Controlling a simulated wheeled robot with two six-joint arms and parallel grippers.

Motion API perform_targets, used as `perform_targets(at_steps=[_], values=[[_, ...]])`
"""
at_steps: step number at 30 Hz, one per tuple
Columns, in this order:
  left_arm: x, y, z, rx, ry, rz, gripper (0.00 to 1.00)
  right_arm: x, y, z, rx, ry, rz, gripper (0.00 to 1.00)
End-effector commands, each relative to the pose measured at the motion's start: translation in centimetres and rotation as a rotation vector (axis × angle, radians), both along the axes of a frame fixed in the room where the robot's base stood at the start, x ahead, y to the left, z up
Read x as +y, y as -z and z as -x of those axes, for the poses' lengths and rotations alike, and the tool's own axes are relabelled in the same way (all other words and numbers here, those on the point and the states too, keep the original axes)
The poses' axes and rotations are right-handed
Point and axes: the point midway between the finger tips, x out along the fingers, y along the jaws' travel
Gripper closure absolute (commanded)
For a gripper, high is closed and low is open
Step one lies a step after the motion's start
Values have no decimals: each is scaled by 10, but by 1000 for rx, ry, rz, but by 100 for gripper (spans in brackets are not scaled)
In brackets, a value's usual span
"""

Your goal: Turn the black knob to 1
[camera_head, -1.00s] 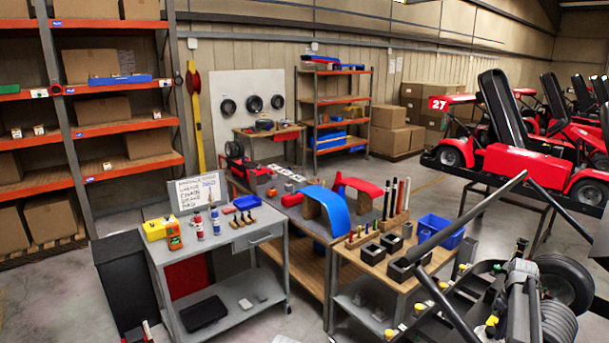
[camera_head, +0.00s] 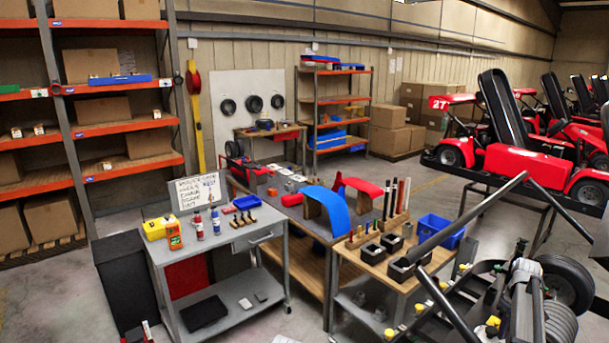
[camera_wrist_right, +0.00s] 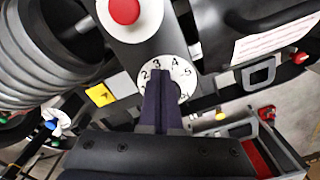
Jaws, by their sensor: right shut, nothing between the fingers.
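In the right wrist view, a white dial plate (camera_wrist_right: 183,70) shows the printed numbers 2, 3, 4 and 5 around its rim. My right gripper (camera_wrist_right: 161,84) has its dark fingers together, with the tips over the middle of the dial. The fingers hide the dial's centre and lower-left part, including any black knob there. I cannot tell whether the fingertips touch it or where it points. In the head view, I cannot clearly separate my right gripper from the dark kart parts at the lower right. I cannot make out my left gripper.
In the head view, a kart wheel (camera_head: 566,283) and a wooden-topped bench (camera_head: 376,268) stand close by.

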Motion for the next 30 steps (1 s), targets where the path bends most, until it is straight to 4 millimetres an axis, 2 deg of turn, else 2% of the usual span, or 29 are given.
perform_targets(at_steps=[8, 24, 30], values=[[0, -3, 0, 0, 0, 0, 50, -2, -3, 3, 3, 1, 0, 100], [0, -60, 0, 0, 0, 0, 50, -2, -60, 4, 4, 1, 1, 100], [0, -60, 0, 0, 0, 0, 50, -2, -60, 4, 4, 1, 1, 100]])
